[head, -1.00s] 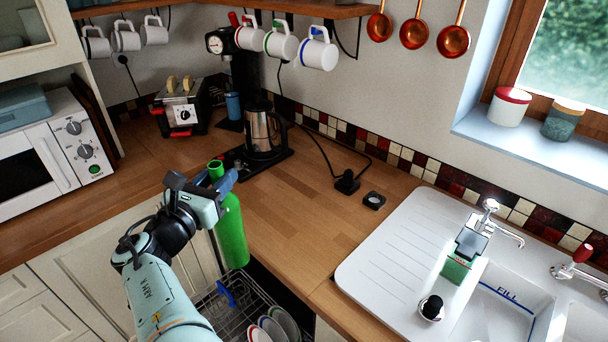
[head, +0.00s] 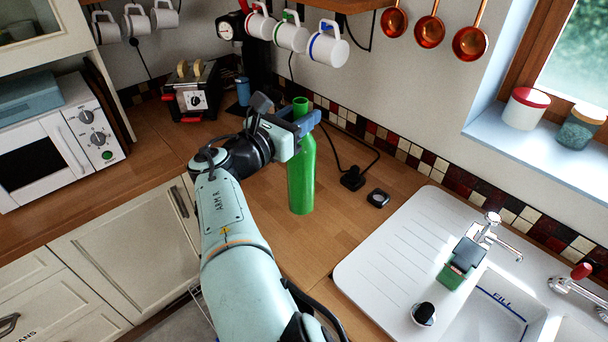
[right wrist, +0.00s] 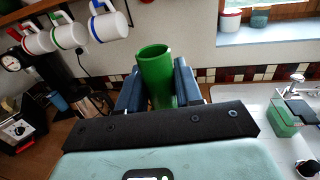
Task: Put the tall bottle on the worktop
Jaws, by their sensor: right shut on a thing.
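The tall green bottle (head: 301,180) is upright over the wooden worktop (head: 262,222), between the corner and the sink. I cannot tell whether its base touches the wood. My right gripper (head: 301,124) is shut on the bottle near its neck. In the right wrist view the bottle's round top (right wrist: 155,68) stands between the two blue fingers. My left gripper is not in view.
The coffee machine (head: 232,28) stands behind my right arm, with mugs hanging above. A black socket (head: 352,179) with a cable and a small dark square item (head: 378,198) lie right of the bottle. The white sink (head: 385,262) is further right.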

